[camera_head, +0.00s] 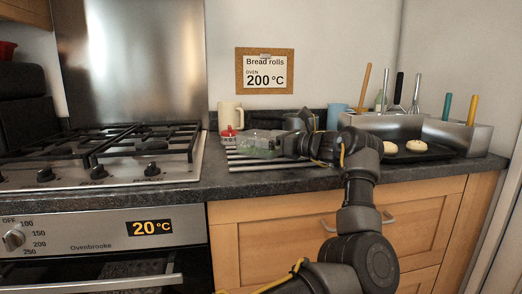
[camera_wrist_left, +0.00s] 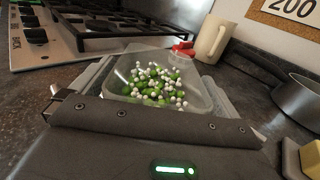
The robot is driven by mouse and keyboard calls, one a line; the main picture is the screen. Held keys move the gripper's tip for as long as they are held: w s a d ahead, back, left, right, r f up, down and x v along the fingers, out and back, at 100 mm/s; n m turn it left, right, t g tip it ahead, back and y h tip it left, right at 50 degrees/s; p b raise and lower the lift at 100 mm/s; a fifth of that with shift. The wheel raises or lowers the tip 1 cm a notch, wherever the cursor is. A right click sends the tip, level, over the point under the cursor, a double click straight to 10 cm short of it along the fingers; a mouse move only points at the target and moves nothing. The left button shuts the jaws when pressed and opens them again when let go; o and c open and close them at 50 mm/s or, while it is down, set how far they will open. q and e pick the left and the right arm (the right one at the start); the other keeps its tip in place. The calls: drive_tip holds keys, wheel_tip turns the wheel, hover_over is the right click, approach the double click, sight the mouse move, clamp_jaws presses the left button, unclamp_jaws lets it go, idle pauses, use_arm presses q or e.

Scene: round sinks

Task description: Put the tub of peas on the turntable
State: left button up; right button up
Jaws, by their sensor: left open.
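The tub of peas is a clear, open tub holding green and white balls. In the left wrist view the tub (camera_wrist_left: 150,103) lies right in front of my left gripper (camera_wrist_left: 158,75), between its two open fingers. In the head view the tub (camera_head: 258,146) is on the counter, partly hidden by my left gripper (camera_head: 255,143), which reaches in from the right. Whether a finger touches the tub I cannot tell. I cannot make out a turntable in either view. My right gripper is not in view.
The gas hob (camera_head: 100,160) is left. A dark tray (camera_head: 430,153) with buns and metal utensil bins (camera_head: 458,134) stand right.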

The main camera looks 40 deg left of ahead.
use_arm(q)
drive_tip(key=shift+s+a+r, duration=0.1)
drive_tip(key=shift+a, duration=0.05)
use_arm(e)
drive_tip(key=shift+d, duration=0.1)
use_arm(q)
drive_tip(key=c, duration=1.1)
drive_tip(key=shift+r, duration=0.3)
wheel_tip(320, 180, up, 10)
drive_tip(key=p, duration=0.2)
drive_tip(key=shift+f, duration=0.25)
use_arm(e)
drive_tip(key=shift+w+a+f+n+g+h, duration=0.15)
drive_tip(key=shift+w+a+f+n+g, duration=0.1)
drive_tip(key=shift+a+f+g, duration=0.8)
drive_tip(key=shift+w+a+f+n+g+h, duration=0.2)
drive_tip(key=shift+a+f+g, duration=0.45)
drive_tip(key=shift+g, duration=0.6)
use_arm(q)
drive_tip(key=shift+p, duration=0.3)
